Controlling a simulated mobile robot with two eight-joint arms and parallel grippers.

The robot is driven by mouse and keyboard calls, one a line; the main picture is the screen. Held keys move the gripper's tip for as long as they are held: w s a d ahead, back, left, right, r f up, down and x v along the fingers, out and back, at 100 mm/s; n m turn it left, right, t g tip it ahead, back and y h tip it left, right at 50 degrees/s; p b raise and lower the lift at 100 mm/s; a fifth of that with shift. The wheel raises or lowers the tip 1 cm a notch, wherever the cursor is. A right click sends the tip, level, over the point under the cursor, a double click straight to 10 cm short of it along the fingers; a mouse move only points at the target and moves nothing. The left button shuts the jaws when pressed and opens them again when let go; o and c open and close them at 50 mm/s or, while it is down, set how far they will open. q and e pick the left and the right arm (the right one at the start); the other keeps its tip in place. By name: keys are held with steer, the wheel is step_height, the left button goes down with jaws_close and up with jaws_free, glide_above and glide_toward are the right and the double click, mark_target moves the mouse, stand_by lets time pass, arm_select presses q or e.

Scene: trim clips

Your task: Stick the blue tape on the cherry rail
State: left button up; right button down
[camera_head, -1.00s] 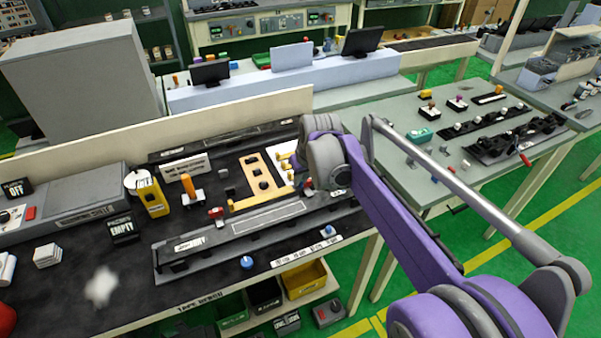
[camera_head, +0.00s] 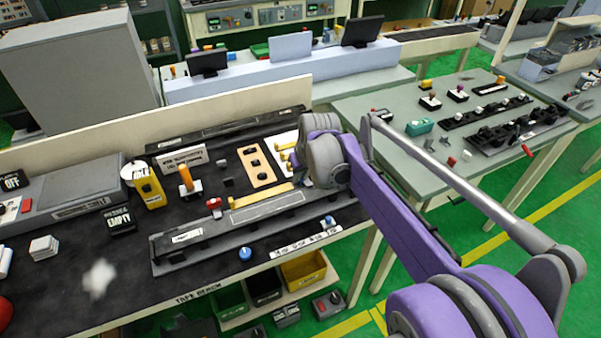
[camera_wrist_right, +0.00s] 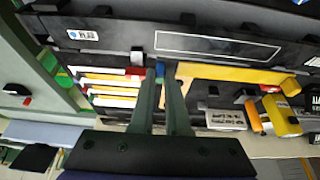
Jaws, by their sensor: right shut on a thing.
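In the right wrist view, my right gripper (camera_wrist_right: 162,84) points toward the bench with its fingers close together. It is shut on a small blue piece (camera_wrist_right: 160,71), which looks like the blue tape; the fingers hide most of it. A long dark rail (camera_wrist_right: 180,42) with a white label and an outlined strip lies just beyond the fingertips. The front rail (camera_head: 240,222) in the head view looks like the same one. Its label is too small to read, so I cannot tell whether it is the cherry rail. In the head view my purple right arm hides the gripper. The left gripper is out of view.
A yellow bar (camera_head: 262,196) and a red-topped clip (camera_head: 213,204) are beside the rail's back edge. A tan plate (camera_head: 257,166) and a yellow box (camera_head: 150,188) are behind.

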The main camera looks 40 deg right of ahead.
mark_target(301, 186)
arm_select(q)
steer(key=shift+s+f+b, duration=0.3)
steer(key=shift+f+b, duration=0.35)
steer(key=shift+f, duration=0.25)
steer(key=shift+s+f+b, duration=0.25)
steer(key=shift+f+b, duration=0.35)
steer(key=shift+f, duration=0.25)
arm_select(e)
steer(key=shift+f, duration=2.45)
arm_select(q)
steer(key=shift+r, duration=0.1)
arm_select(e)
steer(key=c, duration=0.8)
jaws_free()
steer(key=shift+c, duration=0.2)
steer(key=shift+r, duration=0.15)
steer(key=p+v, duration=0.1)
steer(key=v, duration=1)
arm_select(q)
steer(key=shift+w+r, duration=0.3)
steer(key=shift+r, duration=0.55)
arm_select(e)
steer(key=s+a+f+n+t+y, duration=0.1)
steer(key=s+a+f+n, duration=0.1)
steer(key=s+a+f, duration=1.2)
steer(key=a+f, duration=0.1)
steer(key=a, duration=0.3)
steer(key=shift+s+f+n, duration=0.15)
steer(key=shift+s+n, duration=0.05)
steer(key=shift+n, duration=0.1)
